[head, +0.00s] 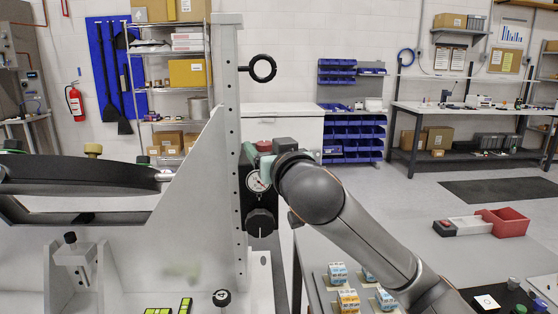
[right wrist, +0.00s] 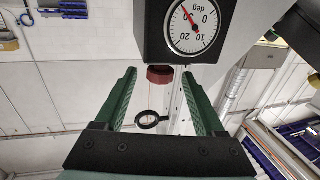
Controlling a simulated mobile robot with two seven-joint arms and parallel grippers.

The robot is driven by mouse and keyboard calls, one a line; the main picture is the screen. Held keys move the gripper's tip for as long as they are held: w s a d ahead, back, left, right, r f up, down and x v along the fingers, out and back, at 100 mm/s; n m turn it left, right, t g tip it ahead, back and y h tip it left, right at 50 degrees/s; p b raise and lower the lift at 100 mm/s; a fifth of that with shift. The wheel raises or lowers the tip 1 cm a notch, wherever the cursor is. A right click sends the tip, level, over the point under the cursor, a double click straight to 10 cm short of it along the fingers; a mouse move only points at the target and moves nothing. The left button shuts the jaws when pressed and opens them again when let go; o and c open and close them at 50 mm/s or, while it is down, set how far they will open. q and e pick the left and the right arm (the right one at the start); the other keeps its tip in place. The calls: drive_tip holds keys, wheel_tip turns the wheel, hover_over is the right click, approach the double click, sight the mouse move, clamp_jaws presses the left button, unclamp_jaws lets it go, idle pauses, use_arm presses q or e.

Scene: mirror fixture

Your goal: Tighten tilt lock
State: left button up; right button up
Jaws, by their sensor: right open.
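A black tilt box carries a white dial (head: 258,181) marked in degrees and a black knob (head: 261,222) below it. It is mounted on the upright grey post (head: 231,110). A small red knob (head: 264,146) stands on top of the box; in the right wrist view the red knob (right wrist: 160,75) shows between the green fingertips. My right gripper (head: 259,157) is open, a finger on each side of the red knob; contact cannot be told. The dial also shows in the right wrist view (right wrist: 193,26). My left gripper is not in view.
A black ring handle (head: 263,69) sticks out from the post above. The dark curved mirror rim (head: 85,172) and a grey slanted plate lie to the left. A small table with blue and orange blocks (head: 347,299) stands at lower right. Red bins (head: 503,222) lie on the floor.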

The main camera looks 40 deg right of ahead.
use_arm(q)
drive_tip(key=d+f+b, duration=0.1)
drive_tip(key=b, duration=0.1)
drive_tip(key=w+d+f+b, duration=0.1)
drive_tip(key=b, duration=0.1)
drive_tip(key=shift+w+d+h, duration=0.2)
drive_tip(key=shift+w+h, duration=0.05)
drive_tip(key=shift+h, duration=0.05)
use_arm(e)
drive_tip(key=v, duration=1)
drive_tip(key=shift+s, duration=0.1)
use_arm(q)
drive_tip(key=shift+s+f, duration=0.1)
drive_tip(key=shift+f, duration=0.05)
